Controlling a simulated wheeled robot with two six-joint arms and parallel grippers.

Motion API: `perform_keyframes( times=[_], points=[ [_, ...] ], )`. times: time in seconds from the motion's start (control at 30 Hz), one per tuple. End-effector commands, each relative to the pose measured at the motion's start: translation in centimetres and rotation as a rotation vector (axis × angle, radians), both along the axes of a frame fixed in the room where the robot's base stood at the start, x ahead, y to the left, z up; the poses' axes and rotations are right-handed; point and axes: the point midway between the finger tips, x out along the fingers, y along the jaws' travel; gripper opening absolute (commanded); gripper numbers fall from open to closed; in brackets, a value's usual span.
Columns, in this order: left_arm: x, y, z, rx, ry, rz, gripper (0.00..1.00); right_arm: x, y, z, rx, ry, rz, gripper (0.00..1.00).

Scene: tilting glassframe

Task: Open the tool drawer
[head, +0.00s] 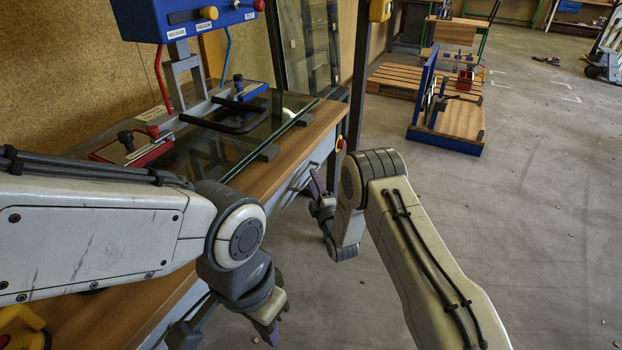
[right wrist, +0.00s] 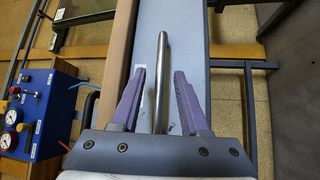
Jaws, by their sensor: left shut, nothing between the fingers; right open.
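The tool drawer's grey-blue front (right wrist: 182,28) lies beside the wooden bench top's edge in the right wrist view. A long round metal handle (right wrist: 161,75) stands along it. My right gripper (right wrist: 165,85) is open, its two purple fingers on either side of the handle, with a gap at each side. In the head view my right gripper (head: 318,195) is at the bench's front side, partly hidden by its own wrist. The drawer looks flush with the bench front. My left gripper (head: 228,332) is shut and empty, low in front of the bench.
The bench top (head: 283,168) carries glass panes (head: 215,155), a black frame handle and red and blue clamps. A blue control box (head: 190,18) stands behind. A red-yellow button (head: 340,142) is on the bench corner.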

Motion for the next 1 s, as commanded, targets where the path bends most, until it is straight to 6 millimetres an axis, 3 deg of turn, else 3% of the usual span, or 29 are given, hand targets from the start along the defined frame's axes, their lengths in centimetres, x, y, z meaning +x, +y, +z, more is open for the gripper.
perform_keyframes(
  times=[0.2, 0.5, 0.53, 0.63, 1.0],
  points=[
    [0.0, 0.0, -0.3, 0.000, 0.000, 0.000, 0.00, 2.1, 0.6, 0.2, 0.001, 0.000, 0.000, 0.45],
    [0.0, 0.0, -0.3, 0.000, 0.000, 0.000, 0.00, 2.3, 0.6, 0.2, 0.000, 0.002, -0.001, 0.45],
    [0.0, 0.0, -0.3, 0.000, 0.000, 0.000, 0.00, 2.3, 0.6, 0.2, 0.000, 0.002, -0.001, 0.41],
    [0.0, 0.0, -0.3, 0.000, 0.000, 0.000, 0.00, 2.3, 0.6, 0.3, 0.000, 0.002, -0.001, 0.03],
    [0.0, 0.0, -0.3, 0.000, 0.000, 0.000, 0.00, 2.3, 0.6, 0.2, 0.000, 0.002, -0.001, 0.00]
  ],
)
